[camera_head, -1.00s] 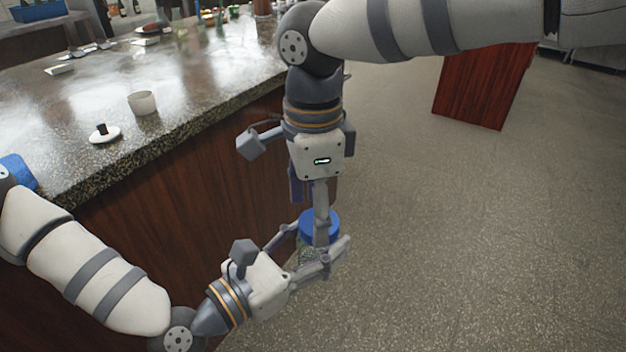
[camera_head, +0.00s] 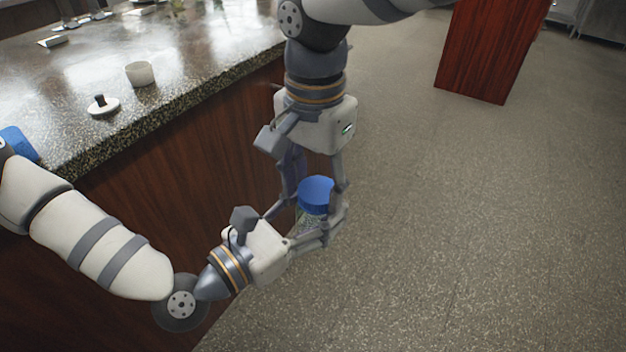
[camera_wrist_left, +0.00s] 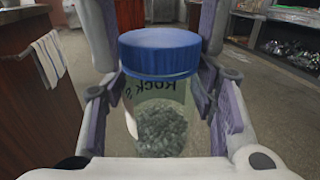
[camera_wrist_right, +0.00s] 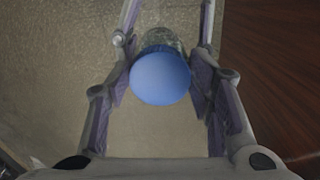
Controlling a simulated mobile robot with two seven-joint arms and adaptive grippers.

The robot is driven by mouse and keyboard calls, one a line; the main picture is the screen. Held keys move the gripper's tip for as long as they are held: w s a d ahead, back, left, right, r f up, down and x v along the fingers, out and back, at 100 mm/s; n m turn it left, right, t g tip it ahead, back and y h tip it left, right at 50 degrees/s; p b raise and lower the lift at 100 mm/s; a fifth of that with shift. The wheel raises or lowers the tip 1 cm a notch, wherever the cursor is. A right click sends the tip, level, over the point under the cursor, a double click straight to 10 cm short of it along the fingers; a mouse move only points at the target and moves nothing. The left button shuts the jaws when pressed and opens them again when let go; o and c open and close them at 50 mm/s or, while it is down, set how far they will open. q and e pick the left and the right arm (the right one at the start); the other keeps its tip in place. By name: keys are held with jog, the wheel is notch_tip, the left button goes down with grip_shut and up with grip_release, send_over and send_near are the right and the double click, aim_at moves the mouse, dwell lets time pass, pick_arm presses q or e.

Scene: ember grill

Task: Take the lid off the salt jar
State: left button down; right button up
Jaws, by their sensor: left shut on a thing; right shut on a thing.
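The salt jar (camera_wrist_left: 160,118) is clear with grey coarse grains in its lower part and lettering on its wall. Its blue lid (camera_head: 316,191) sits on top of the jar. My left gripper (camera_head: 318,228) is shut on the jar's body and holds it upright in the air beside the counter. My right gripper (camera_head: 317,186) reaches down from above, shut on the blue lid, with a finger on either side. The lid's round top (camera_wrist_right: 160,78) faces the right wrist camera. The fingers hide part of the jar in the head view.
The stone-topped counter (camera_head: 190,62) stands to the left, its edge close to both arms. A white cup (camera_head: 140,74) and a small white lid with a dark knob (camera_head: 102,106) rest on it. The floor to the right is clear up to a reddish wooden block (camera_head: 490,50).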

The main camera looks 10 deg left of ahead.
jog(key=n, duration=0.4)
jog(key=shift+w+d, duration=0.1)
jog(key=shift+w, duration=0.05)
jog(key=n, duration=0.3)
jog(key=shift+d+n, duration=0.1)
jog(key=shift+n, duration=0.2)
jog(key=n, duration=0.4)
jog(key=shift+d, duration=0.1)
jog(key=n, duration=0.3)
jog(key=shift+d+r+n, duration=0.1)
jog(key=shift+n, duration=0.2)
jog(key=n, duration=0.3)
jog(key=shift+w+n, duration=0.1)
jog(key=shift+n, duration=0.3)
jog(key=n, duration=0.4)
jog(key=shift+w+d, duration=0.1)
jog(key=n, duration=0.3)
jog(key=shift+w+n, duration=0.1)
jog(key=shift+n, duration=0.3)
jog(key=n, duration=0.3)
jog(key=shift+w, duration=0.1)
jog(key=n, duration=0.5)
jog(key=shift+w, duration=0.1)
jog(key=shift+r, duration=0.1)
jog(key=shift+r, duration=1.05)
